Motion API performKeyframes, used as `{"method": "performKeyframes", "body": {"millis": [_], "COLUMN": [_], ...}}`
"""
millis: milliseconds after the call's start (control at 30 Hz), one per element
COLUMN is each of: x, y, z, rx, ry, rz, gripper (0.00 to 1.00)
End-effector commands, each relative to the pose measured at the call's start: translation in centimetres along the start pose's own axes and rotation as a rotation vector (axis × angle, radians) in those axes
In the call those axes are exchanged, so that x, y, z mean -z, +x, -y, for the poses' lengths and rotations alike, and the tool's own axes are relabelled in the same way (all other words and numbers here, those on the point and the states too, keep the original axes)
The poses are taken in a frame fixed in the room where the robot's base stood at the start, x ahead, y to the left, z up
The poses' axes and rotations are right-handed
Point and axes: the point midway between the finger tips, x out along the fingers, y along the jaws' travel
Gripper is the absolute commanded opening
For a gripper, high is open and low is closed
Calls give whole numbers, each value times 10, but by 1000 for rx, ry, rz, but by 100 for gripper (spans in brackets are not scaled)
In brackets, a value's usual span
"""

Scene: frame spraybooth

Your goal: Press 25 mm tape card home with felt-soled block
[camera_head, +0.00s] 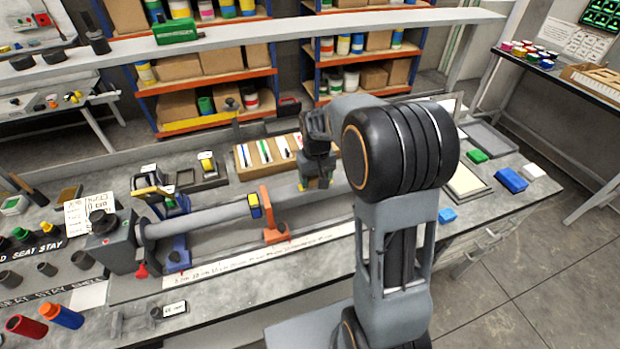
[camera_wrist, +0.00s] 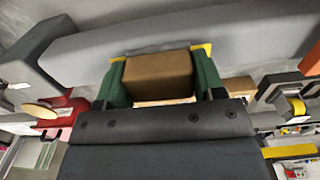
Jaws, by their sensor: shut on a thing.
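My gripper (camera_wrist: 154,82) is shut on a brown block (camera_wrist: 158,75), one green finger on each side. The block is at the grey frame tube (camera_wrist: 250,38), and a grey strip between them may be its felt sole. Yellow edges show at both fingertips; I cannot tell whether they belong to a card or the fingers. In the head view, my gripper (camera_head: 316,180) points down at the tube (camera_head: 205,219), right of the orange stand (camera_head: 276,234). A yellow card with blue edges (camera_head: 254,205) sits on the tube left of that stand. Whether block and tube touch is unclear.
A grey clamp block (camera_head: 112,245) holds the tube's left end, with a blue stand (camera_head: 178,258) nearby. A marker box (camera_head: 262,153) stands behind the tube. Blue, green and white blocks lie at the bench's right. A printed ruler strip (camera_head: 235,262) runs in front.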

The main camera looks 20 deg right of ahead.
Motion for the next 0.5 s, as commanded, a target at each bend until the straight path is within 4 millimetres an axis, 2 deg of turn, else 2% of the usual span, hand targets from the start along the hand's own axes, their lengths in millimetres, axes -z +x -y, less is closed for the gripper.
{"method": "performKeyframes", "body": {"millis": [267, 500], "x": [0, 0], "y": [-1, -2], "z": [-9, -26], "rx": [0, 0], "ry": [1, 2], "rz": [0, -1], "gripper": [44, 44]}}
